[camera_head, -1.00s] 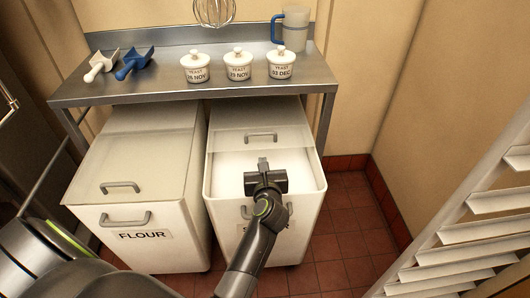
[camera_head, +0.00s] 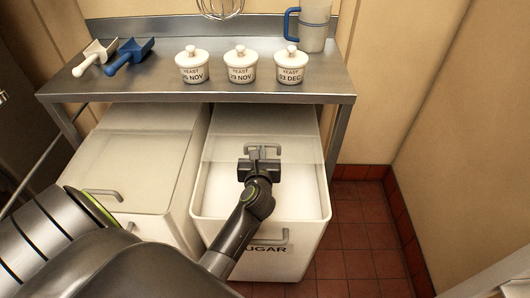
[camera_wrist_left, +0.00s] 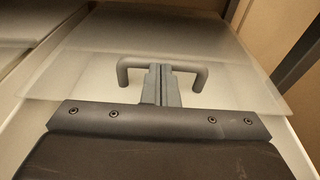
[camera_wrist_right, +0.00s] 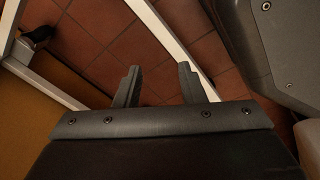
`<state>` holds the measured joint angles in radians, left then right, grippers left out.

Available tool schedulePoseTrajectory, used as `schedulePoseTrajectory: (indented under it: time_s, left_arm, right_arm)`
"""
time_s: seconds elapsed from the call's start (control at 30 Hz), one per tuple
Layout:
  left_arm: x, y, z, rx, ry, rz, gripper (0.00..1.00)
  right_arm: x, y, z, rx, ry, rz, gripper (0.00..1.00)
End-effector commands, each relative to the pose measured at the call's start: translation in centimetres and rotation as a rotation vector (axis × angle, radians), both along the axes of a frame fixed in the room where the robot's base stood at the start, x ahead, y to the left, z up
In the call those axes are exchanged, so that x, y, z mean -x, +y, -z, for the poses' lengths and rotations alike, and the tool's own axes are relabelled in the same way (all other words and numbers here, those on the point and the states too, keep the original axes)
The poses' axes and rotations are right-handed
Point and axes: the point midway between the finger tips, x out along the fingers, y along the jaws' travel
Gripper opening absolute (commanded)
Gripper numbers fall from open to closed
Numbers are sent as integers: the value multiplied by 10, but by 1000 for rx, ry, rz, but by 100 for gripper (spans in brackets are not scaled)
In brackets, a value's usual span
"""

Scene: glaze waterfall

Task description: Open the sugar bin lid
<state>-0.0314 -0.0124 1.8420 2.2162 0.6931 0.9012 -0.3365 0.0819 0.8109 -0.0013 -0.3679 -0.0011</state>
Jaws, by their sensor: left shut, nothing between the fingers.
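The white sugar bin (camera_head: 309,222) stands under the steel table. Its see-through lid (camera_head: 300,150) lies slid partly back, leaving white sugar (camera_head: 218,190) showing at the front. The grey lid handle (camera_head: 276,150) sits near the lid's front edge and also shows in the left wrist view (camera_wrist_left: 190,67). My left gripper (camera_head: 261,155) is over the bin, shut and empty. In the left wrist view its fingertips (camera_wrist_left: 161,72) overlap the middle of the handle bar; I cannot tell whether they touch. My right gripper (camera_wrist_right: 157,80) is open and empty above the tiled floor.
A flour bin (camera_head: 135,165) with a closed lid stands to the left. The steel table (camera_head: 150,88) above carries yeast jars (camera_head: 241,65), two scoops (camera_head: 128,58) and a jug (camera_head: 314,25). A white frame (camera_wrist_right: 160,35) is near my right gripper. Floor right of the bin is clear.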

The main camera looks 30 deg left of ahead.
Motion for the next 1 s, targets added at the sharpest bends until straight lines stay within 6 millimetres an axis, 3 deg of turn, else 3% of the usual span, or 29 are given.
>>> schedulePoseTrajectory:
  time_s: [0.27,0.63,1.0]
  left_arm:
    - [-1,0,0,-1,1,0,0]
    - [-39,23,0,-3,-1,1,0]
    - [-39,23,0,-1,0,0,0]
  right_arm:
    - [9,0,1,0,14,3,36]
    - [13,0,0,0,20,4,36]
    - [10,0,0,-1,17,3,36]
